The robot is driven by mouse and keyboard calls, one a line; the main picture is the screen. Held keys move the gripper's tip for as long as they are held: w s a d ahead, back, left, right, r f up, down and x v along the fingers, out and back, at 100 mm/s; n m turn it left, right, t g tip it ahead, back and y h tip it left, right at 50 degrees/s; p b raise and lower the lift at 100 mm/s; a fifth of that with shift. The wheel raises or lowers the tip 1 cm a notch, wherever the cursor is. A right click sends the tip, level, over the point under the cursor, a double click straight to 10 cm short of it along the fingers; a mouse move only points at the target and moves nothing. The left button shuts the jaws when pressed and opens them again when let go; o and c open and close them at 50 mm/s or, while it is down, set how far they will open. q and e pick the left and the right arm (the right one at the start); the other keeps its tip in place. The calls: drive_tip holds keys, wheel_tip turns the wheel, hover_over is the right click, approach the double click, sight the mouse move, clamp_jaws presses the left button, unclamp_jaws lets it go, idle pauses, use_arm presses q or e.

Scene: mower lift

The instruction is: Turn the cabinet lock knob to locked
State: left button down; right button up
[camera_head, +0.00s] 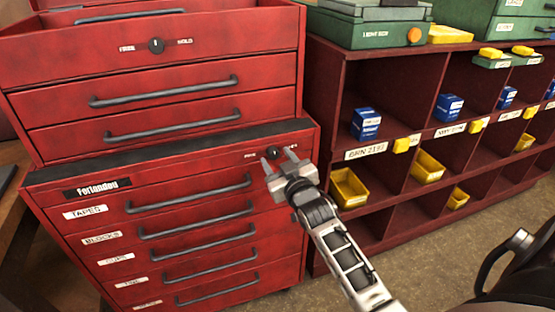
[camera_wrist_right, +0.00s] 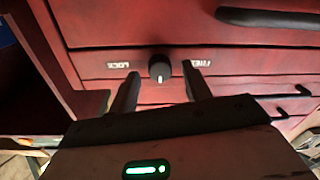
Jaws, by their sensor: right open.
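The black lock knob (camera_head: 272,152) sits at the top right of the lower red cabinet (camera_head: 150,160). In the right wrist view the knob (camera_wrist_right: 160,68) lies between the two fingers, and its white mark points down in the picture, between the upside-down LOCK label (camera_wrist_right: 125,65) on the left and the FREE label (camera_wrist_right: 197,63) on the right. My right gripper (camera_head: 279,157) is open at the cabinet front, one finger on each side of the knob. Contact cannot be told. My left gripper is out of view.
A second knob (camera_head: 156,46), between FREE and HOLD labels, is on the upper red chest (camera_head: 200,75). Drawer handles (camera_head: 190,193) stick out below. A dark red shelf (camera_head: 345,80) with blue boxes and yellow bins stands to the right. A black object (camera_head: 510,255) is at the lower right.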

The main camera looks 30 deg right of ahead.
drive_tip(key=shift+w, duration=0.3)
drive_tip(key=c, duration=1)
